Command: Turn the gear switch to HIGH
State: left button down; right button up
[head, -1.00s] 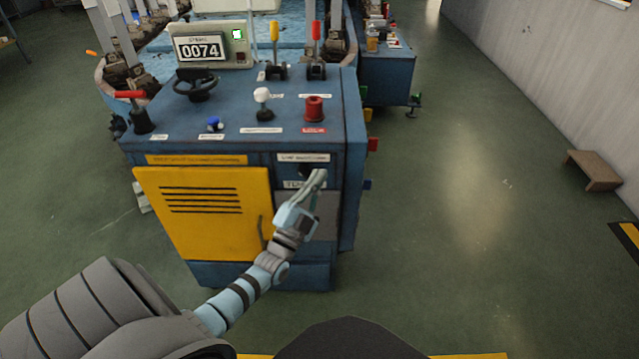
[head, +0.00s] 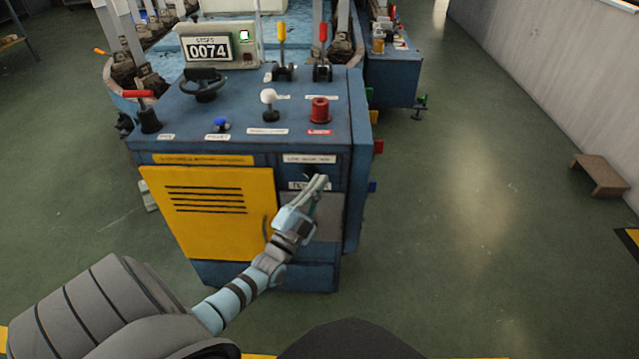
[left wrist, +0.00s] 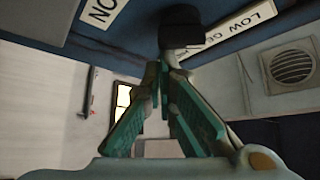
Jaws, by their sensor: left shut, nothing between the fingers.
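The gear switch is a dark knob (head: 309,169) on the upper right front of the blue machine, between two white labels. In the left wrist view the black knob (left wrist: 183,25) sits at the top, just beyond my fingertips. Beside it is a label (left wrist: 245,27) whose visible part starts with "LOW". My left gripper (head: 321,180) is shut and empty, its tips at the knob's lower right. The wrist view shows its green-padded fingers (left wrist: 165,65) closed together; I cannot tell whether they touch the knob. The knob's setting is not clear. My right gripper is out of view.
The blue machine (head: 228,122) carries a display (head: 208,49) reading 0074, several levers and a red button (head: 320,110) on top. A yellow door (head: 207,220) is left of my left gripper. Open floor lies to the right, with a small brown step (head: 598,172) by the wall.

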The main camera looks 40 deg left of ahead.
pick_arm(q)
jog(key=m+g+p, duration=0.2)
jog(key=m+p, duration=0.2)
jog(key=p, duration=0.1)
jog(key=s+a+f+m+g+h+p, duration=0.1)
jog(key=m+g+p, duration=0.2)
jog(key=p, duration=0.3)
jog(key=f+m+g+p, duration=0.1)
jog(key=m+g+p, duration=0.2)
jog(key=m+p, duration=0.2)
jog(key=shift+s+a+m+h+p, duration=0.15)
jog(key=shift+a+m+h+p, duration=0.15)
jog(key=shift+a+m, duration=0.1)
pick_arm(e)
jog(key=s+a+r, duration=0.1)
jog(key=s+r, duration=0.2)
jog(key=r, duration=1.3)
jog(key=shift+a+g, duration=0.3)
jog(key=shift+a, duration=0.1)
pick_arm(q)
jog(key=shift+f, duration=0.1)
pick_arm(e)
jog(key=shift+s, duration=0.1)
pick_arm(q)
jog(key=shift+a, duration=0.1)
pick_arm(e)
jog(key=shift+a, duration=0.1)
